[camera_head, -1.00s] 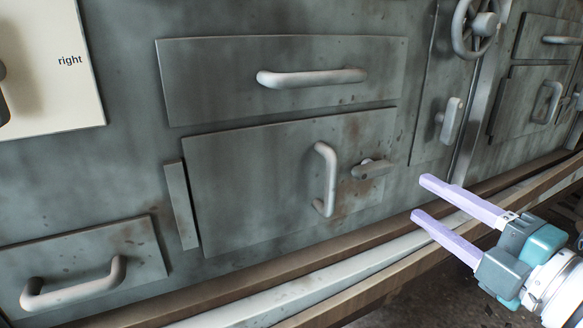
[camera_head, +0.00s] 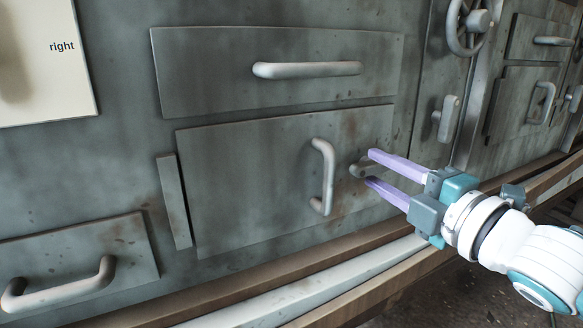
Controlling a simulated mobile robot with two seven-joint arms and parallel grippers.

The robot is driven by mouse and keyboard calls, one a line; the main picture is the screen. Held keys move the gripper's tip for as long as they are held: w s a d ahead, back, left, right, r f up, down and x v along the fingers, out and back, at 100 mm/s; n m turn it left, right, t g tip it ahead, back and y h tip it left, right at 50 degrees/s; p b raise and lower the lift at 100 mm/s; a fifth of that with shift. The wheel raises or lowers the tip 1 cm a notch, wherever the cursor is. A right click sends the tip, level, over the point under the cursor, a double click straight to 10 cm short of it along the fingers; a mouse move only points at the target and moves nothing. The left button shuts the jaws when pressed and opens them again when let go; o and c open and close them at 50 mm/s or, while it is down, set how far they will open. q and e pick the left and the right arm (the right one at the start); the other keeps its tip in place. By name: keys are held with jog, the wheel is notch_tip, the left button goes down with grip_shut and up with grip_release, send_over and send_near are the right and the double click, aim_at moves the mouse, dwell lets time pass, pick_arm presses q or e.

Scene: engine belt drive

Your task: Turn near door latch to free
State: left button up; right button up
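The near door (camera_head: 250,180) is a grey-green panel with a vertical bar handle (camera_head: 325,178) on its right side, and it looks closed. I cannot tell whether the fingers touch the latch. My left gripper is not in view.
A drawer (camera_head: 200,75) with a horizontal handle is above the door. Another handled panel (camera_head: 75,262) is at lower left. A second latch-like lever (camera_head: 446,119) and a handwheel (camera_head: 468,27) are at right. A wooden ledge (camera_head: 250,280) runs below.

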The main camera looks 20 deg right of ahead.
grip_shut()
dwell(0.5)
jog(key=m+p, duration=0.2)
jog(key=m, duration=0.1)
jog(key=shift+r, duration=0.15)
jog(key=m+p, duration=0.2)
jog(key=m, duration=0.2)
jog(key=m+p, duration=0.2)
jog(key=m, duration=0.3)
jog(key=shift+m, duration=0.4)
jog(key=m, duration=0.3)
jog(key=shift+m+p, duration=0.4)
jog(key=shift+m, duration=0.7)
